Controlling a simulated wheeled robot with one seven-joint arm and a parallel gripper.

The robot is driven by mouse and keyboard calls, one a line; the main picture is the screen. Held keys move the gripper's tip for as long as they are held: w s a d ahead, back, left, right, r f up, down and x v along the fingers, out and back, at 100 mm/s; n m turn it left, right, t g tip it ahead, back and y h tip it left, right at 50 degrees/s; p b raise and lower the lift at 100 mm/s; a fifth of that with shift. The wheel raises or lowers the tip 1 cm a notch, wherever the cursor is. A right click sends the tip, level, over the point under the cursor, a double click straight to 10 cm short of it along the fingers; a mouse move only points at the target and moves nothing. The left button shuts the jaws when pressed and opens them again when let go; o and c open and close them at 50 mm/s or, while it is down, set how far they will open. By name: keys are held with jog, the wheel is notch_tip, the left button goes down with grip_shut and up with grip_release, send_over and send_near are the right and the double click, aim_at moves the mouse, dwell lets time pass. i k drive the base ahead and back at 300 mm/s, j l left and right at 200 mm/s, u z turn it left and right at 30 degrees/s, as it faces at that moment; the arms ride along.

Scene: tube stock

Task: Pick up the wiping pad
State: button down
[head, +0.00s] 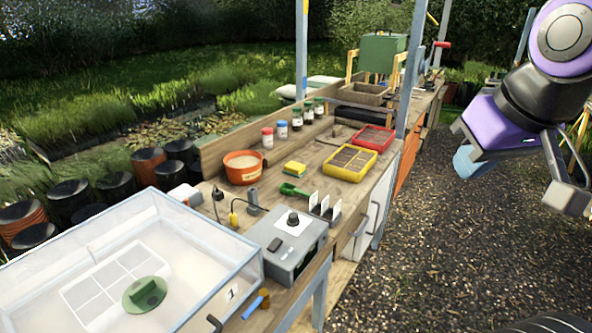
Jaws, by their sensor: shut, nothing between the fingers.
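The wiping pad looks to be the small yellow block with a green layer (294,169). It lies flat on the wooden bench, between the orange-red tub and the yellow tray. My gripper (573,203) is at the right edge of the head view, out over the gravel beside the bench. It is well apart from the pad, shut and empty. Part of it is cut off by the frame edge.
Around the pad are an orange-red tub (243,168), a yellow tray (350,162), a green scoop (293,190) and several lidded jars. A grey control box (287,246) and a clear-walled case (225,245) stand nearer. A blue-grey post (411,75) rises at the bench's front edge.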

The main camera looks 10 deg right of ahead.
aim_at(296, 169)
jog(key=u, duration=1.7)
jog(key=z, duration=1.7)
jog(key=i+l+u, duration=0.1)
jog(key=u, duration=0.3)
jog(key=l+u, duration=0.15)
jog(key=u, duration=0.25)
jog(key=i+l+u, duration=0.2)
jog(key=l, duration=0.45)
jog(key=i+l+u, duration=0.1)
jog(key=l+u, duration=0.15)
jog(key=l, duration=0.45)
jog(key=i+l+u, duration=0.2)
jog(key=l, duration=2.25)
